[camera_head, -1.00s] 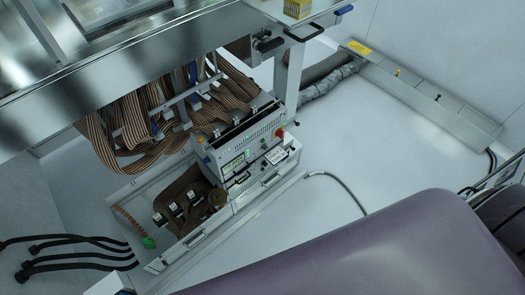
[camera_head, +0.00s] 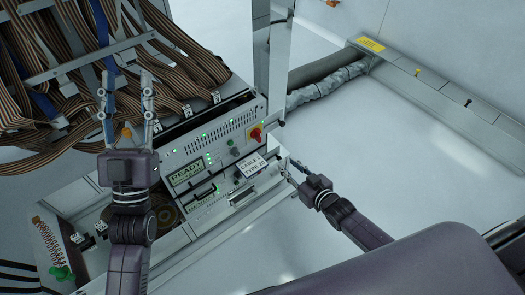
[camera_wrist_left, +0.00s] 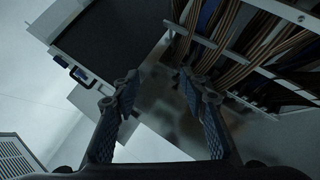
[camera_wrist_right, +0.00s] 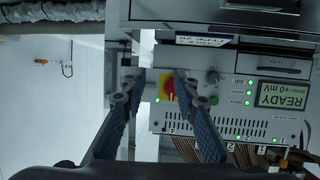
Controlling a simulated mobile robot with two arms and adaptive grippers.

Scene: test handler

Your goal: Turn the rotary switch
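The rotary switch (camera_head: 256,134) is a red knob on a yellow square. It sits at the upper right of the grey tester's front panel. In the right wrist view the switch (camera_wrist_right: 168,88) shows between my right fingers, partly covered by one of them. My right gripper (camera_head: 300,166) is to the right of and below the switch in the head view, apart from it. It is open and empty, as the right wrist view (camera_wrist_right: 158,75) shows. My left gripper (camera_head: 126,82) is open and empty over the left of the tester, near the ribbon cables; its spread fingers show in its wrist view (camera_wrist_left: 158,75).
The panel has a READY display (camera_head: 187,173), a small dark knob (camera_wrist_right: 212,77), green lamps and a cable label (camera_head: 250,168). Ribbon cables (camera_head: 50,60) crowd the upper left. A metal post (camera_head: 272,70) stands behind the switch.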

